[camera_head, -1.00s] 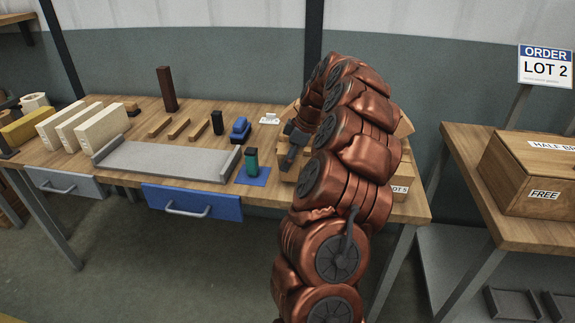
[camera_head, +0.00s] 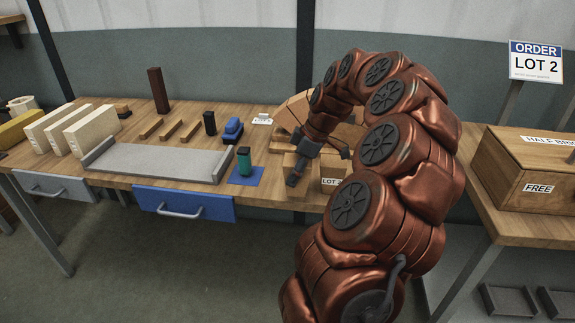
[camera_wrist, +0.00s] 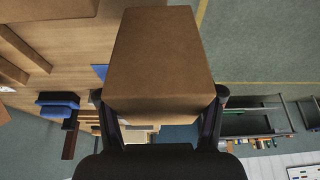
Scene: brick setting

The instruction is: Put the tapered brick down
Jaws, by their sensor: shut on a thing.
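The tapered brick (camera_wrist: 158,65) is a brown block, broad at the near end and narrower at the far end in the wrist view. My gripper (camera_wrist: 160,118) is shut on it, with a dark finger on each side of its near end. In the head view my gripper (camera_head: 316,162) is over the right part of the workbench (camera_head: 270,196), close to the LOT 5 tag (camera_head: 331,182). There the held brick is hard to tell from the brown boxes behind and below. I cannot tell whether it touches anything.
A blue mat (camera_head: 240,181) with a green, dark-topped piece (camera_head: 244,162) lies left of my gripper. A grey tray (camera_head: 155,162), wooden strips and white blocks (camera_head: 88,130) fill the left. A FREE crate (camera_head: 525,175) stands on the right table.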

